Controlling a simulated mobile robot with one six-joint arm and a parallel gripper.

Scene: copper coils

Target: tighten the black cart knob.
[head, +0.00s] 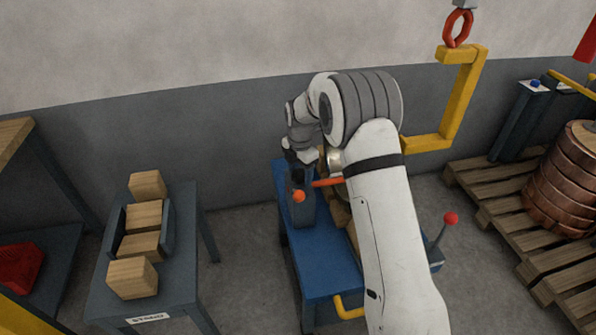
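A blue cart (325,262) stands in the middle of the head view. A dark upright post (303,208) rises from its top. My arm reaches over the cart from the lower right, and my gripper (300,165) points down at the top of the post. A small black shape (298,178), perhaps the black knob, shows right under the gripper. I cannot tell whether they touch, or whether the fingers are open or shut. An orange lever with a ball end (298,196) crosses close beside it. My arm hides much of the cart's right side.
A grey table with several wooden blocks (144,215) stands left. A red-knobbed lever (451,219) rises right of my arm. A yellow lifting hook frame (458,100) hangs behind it. Copper coils (565,180) sit on a wooden pallet (500,205) at right.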

